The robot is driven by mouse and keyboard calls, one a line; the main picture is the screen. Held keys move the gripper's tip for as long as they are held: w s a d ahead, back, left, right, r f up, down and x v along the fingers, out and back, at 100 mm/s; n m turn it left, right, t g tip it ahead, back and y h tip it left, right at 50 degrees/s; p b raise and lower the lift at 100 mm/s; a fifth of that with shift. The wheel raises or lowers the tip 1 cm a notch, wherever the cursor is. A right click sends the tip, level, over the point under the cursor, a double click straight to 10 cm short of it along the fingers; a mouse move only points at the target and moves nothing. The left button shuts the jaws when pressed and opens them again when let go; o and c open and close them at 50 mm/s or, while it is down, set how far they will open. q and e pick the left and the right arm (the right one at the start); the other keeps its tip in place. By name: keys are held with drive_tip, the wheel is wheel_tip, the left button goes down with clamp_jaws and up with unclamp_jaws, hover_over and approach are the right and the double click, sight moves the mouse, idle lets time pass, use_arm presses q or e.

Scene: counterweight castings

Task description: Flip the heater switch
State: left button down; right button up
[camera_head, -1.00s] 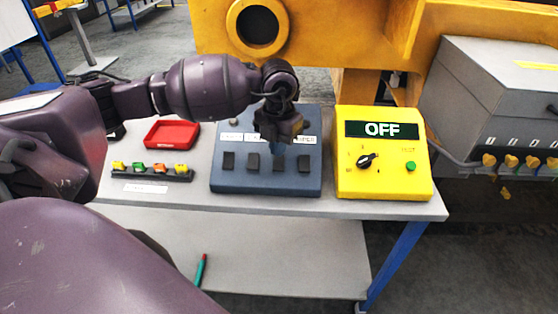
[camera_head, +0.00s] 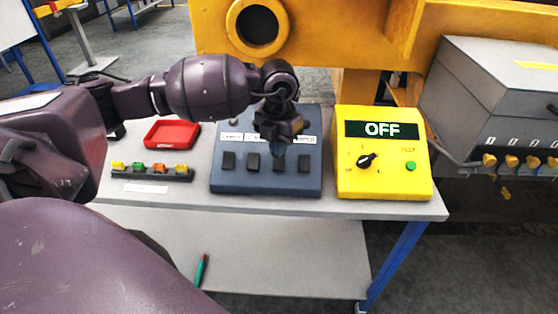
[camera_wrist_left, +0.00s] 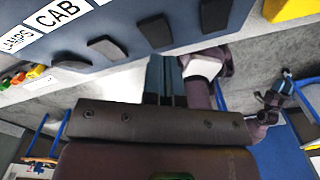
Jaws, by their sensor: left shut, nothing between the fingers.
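A blue switch panel (camera_head: 265,182) lies on the grey table, with several black rocker switches in a row. Its labels include LAMPS (camera_head: 230,137) and one starting CAB (camera_wrist_left: 58,13). The label above the third switch (camera_head: 279,164) is hidden by my gripper, so I cannot read which switch is the heater's. My left gripper (camera_head: 277,149) is shut and empty, over the panel just above the third switch. In the left wrist view its blue fingers (camera_wrist_left: 166,78) lie close to that switch (camera_wrist_left: 155,30); contact cannot be told.
A yellow box (camera_head: 384,182) with an OFF display, a knob and a green button stands right of the panel. A red tray (camera_head: 172,134) and a strip of coloured buttons (camera_head: 150,173) are on the left. A yellow machine frame (camera_head: 330,35) rises behind.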

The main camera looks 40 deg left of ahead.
sight(279, 165)
use_arm(q)
drive_tip(key=shift+f, duration=0.25)
use_arm(e)
drive_tip(key=shift+s+f, duration=0.4)
use_arm(q)
drive_tip(key=shift+f, duration=0.35)
use_arm(e)
drive_tip(key=shift+w, duration=0.45)
use_arm(q)
drive_tip(key=shift+f+b, duration=0.1)
drive_tip(key=shift+b, duration=0.2)
drive_tip(key=shift+f, duration=0.1)
use_arm(e)
drive_tip(key=shift+s+f, duration=0.15)
use_arm(q)
drive_tip(key=shift+f, duration=0.25)
use_arm(e)
drive_tip(key=shift+s+f, duration=0.35)
drive_tip(key=shift+s, duration=0.1)
use_arm(q)
drive_tip(key=shift+f+b, duration=0.35)
drive_tip(key=shift+b, duration=0.05)
use_arm(e)
drive_tip(key=shift+w, duration=0.45)
use_arm(q)
drive_tip(key=shift+f, duration=0.15)
use_arm(e)
drive_tip(key=shift+s+f, duration=0.2)
